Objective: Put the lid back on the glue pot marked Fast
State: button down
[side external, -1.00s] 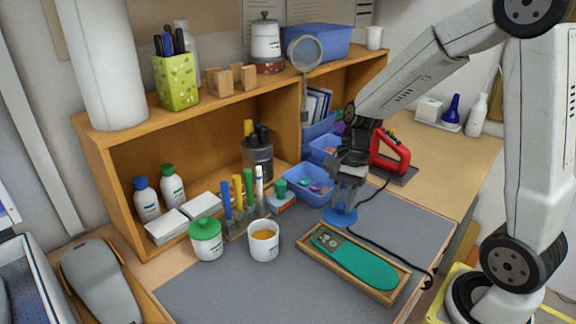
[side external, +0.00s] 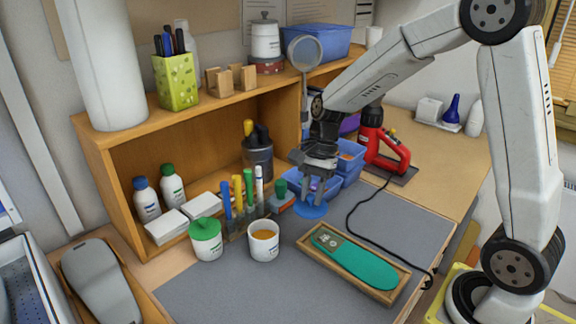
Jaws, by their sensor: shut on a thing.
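The open glue pot (side external: 264,243) is white, stands upright on the grey mat and shows amber glue inside. Its label is too small to read. A second white pot (side external: 207,242) with a green lid (side external: 205,228) stands to its left. My gripper (side external: 314,196) points down, its fingers shut on a blue lid (side external: 311,209). The lid is held roughly level, to the right of and behind the open pot, apart from it. Whether the lid clears the mat is hard to tell.
A marker rack (side external: 238,222) and a green-handled stamp (side external: 281,199) stand between shelf and lid. A wooden tray (side external: 303,243) with a teal insole lies front right. Blue bins (side external: 351,160) and a black cable (side external: 350,222) are behind and right. The front mat is clear.

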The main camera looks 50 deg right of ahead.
jog(key=w+a, duration=0.7)
jog(key=shift+w+a+r, duration=0.2)
jog(key=shift+w+r, duration=0.15)
jog(key=shift+f, duration=0.25)
jog(key=shift+f, duration=2.95)
jog(key=shift+f, duration=0.2)
grip_release()
dwell(0.6)
jog(key=shift+r, duration=0.15)
